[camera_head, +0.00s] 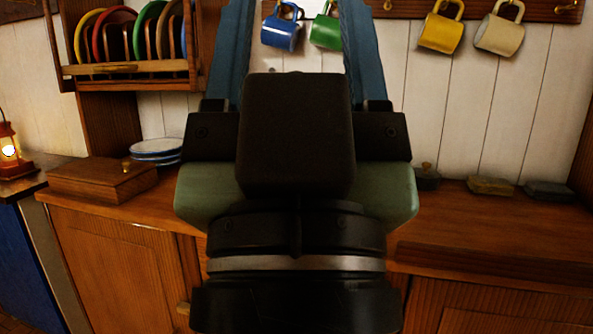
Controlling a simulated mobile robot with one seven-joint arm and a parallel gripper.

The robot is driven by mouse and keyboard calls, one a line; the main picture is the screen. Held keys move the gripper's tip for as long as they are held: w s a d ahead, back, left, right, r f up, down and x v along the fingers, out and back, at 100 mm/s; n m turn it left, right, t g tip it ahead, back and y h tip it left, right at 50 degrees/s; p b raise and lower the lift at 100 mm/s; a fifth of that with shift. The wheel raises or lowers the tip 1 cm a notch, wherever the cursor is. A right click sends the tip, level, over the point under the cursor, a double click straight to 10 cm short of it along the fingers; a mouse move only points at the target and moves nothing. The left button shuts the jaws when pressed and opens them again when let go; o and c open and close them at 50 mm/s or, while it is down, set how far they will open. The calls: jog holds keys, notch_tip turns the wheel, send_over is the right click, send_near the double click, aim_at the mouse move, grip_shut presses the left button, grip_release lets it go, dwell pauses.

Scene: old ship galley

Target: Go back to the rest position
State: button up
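My gripper (297,45) fills the middle of the head view, close to the camera. Its two blue fingers stand wide apart and run up past the top edge, so their tips are cut off. No held thing shows between them; I see the wall and hanging mugs through the gap. The gripper's dark and green body hides the middle of the wooden counter (480,222). The rest position itself is not marked by anything in view.
A blue mug (281,30), green mug (326,32), yellow mug (440,32) and cream mug (499,34) hang behind. A plate rack (130,70) is upper left. Stacked plates (155,150), a wooden box (103,180) and a lit lantern (10,150) stand left. Counter's right front looks clear.

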notch_tip(320, 180, up, 28)
jog(key=p, duration=2.6)
jog(key=shift+r, duration=0.25)
